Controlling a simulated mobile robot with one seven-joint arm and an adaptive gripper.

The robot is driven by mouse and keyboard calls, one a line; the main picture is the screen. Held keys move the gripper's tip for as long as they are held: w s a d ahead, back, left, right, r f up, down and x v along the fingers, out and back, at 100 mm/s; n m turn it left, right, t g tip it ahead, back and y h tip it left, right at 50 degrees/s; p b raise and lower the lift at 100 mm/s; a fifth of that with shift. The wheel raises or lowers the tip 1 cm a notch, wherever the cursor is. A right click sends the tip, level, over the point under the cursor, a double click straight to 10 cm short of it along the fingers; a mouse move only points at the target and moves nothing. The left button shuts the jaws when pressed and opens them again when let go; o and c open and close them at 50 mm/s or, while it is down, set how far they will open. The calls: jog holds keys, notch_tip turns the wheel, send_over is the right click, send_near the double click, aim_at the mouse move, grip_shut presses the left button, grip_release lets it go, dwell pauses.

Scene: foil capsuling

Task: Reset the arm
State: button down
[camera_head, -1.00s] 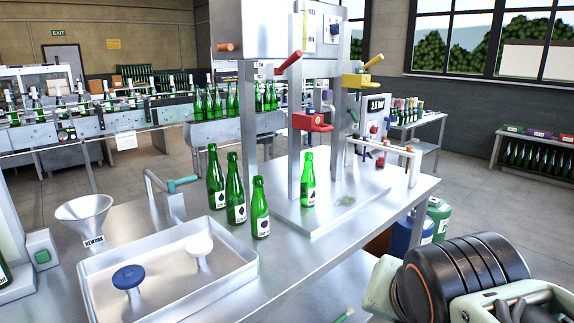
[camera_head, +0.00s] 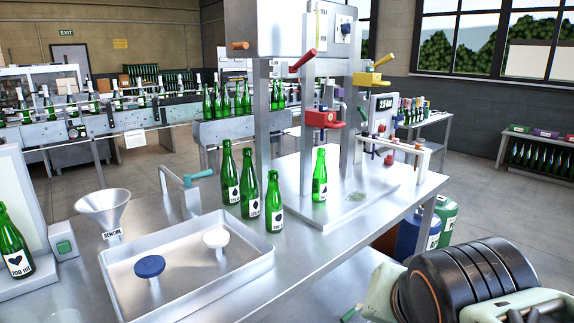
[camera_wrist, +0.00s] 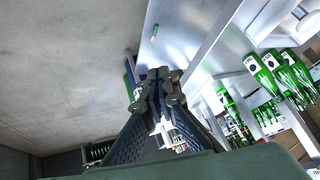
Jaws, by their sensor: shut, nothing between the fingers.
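My gripper (camera_wrist: 160,92) shows in the wrist view with its fingers together and nothing between them. It hangs beside the edge of the steel workbench, over the floor side. My arm's dark, ribbed link shows at the lower right of the head view, to the right of the workbench (camera_head: 330,245); the gripper itself is outside that view. Several green bottles stand upright on the bench, one of them (camera_head: 319,176) on the base plate of the machine (camera_head: 305,30). They also show at the right of the wrist view (camera_wrist: 262,75), apart from my gripper.
A steel tray (camera_head: 190,302) holds a blue stopper-shaped piece (camera_head: 149,266) and a white one (camera_head: 216,238). A funnel (camera_head: 104,204) and another bottle (camera_head: 14,245) are at the left.

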jog(key=s+a+f+n+g+y, duration=0.1)
jog(key=s+f+n+g, duration=0.1)
jog(key=s+n, duration=0.25)
notch_tip(320, 180, up, 17)
jog(key=w+p, duration=0.1)
jog(key=p, duration=1.6)
jog(key=shift+a, duration=0.2)
